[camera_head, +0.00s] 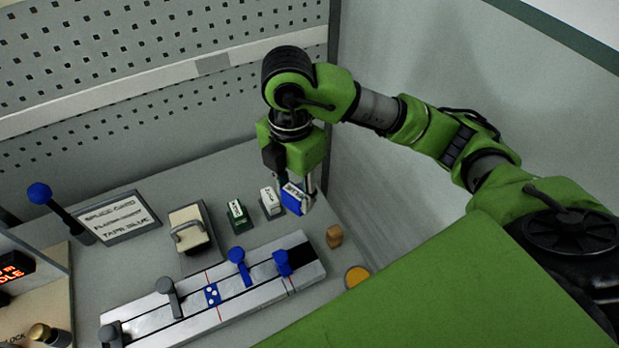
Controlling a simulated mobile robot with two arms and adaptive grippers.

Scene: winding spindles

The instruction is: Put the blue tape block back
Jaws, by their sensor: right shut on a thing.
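The blue tape block (292,201), with a white label on its top, is at the right end of a row of labelled blocks. My right gripper (297,188) points down and is shut on the blue tape block. I cannot tell whether the block touches the table or is held just above it. A white tape block (268,198) and a green tape block (237,213) stand to its left, each on a dark base. A sign (118,218) at the left includes the words "TAPE BLUE". My left gripper is not in view.
A metal splicing rail (200,310) with blue and grey levers lies in front of the blocks. A handled pale block (191,232) stands left of them. A small brown block (334,236) and a yellow disc (356,276) are at right. A perforated panel (150,50) rises behind.

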